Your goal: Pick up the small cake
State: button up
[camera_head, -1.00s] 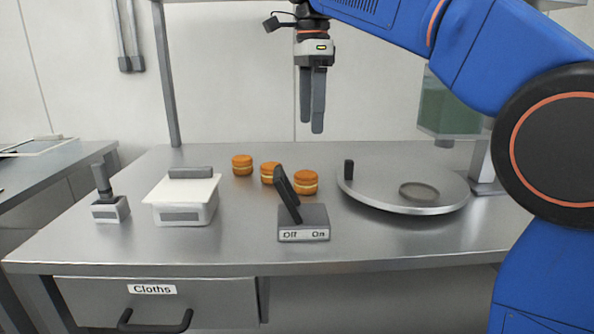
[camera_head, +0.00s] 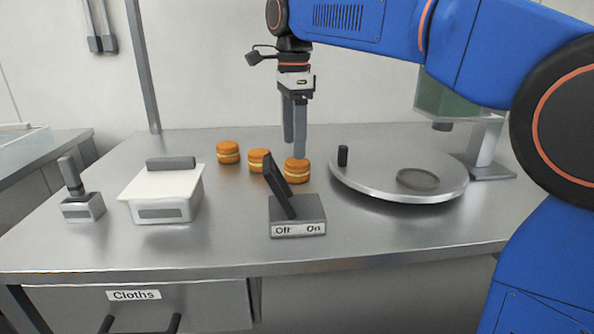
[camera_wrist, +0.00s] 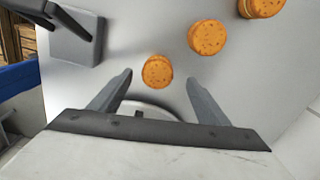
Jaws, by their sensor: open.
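Three small orange cakes with a pale filling stand in a slanting row on the steel table: a left cake (camera_head: 228,152), a middle cake (camera_head: 259,160) and a right cake (camera_head: 297,170). My gripper (camera_head: 296,146) is open and empty, pointing down above the right cake, whose top its fingers partly overlap in the head view. In the wrist view the nearest cake (camera_wrist: 157,72) lies just ahead of and between the two fingertips, apart from both. The other two cakes (camera_wrist: 207,37) (camera_wrist: 262,5) lie further up and right, one cut by the frame edge.
An off/on lever switch (camera_head: 297,215) stands close in front of the cakes. A round metal turntable (camera_head: 380,188) with a black knob is to the right. A white lidded box (camera_head: 160,190) and a small lever block (camera_head: 82,207) are at left.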

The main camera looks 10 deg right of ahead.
aim_at(297, 164)
jog(key=shift+s+d+f, duration=0.1)
jog(key=shift+d+f, duration=0.1)
jog(key=shift+f, duration=1.55)
jog(key=shift+d+f, duration=0.2)
jog(key=shift+f, duration=1.5)
jog(key=c, duration=0.8)
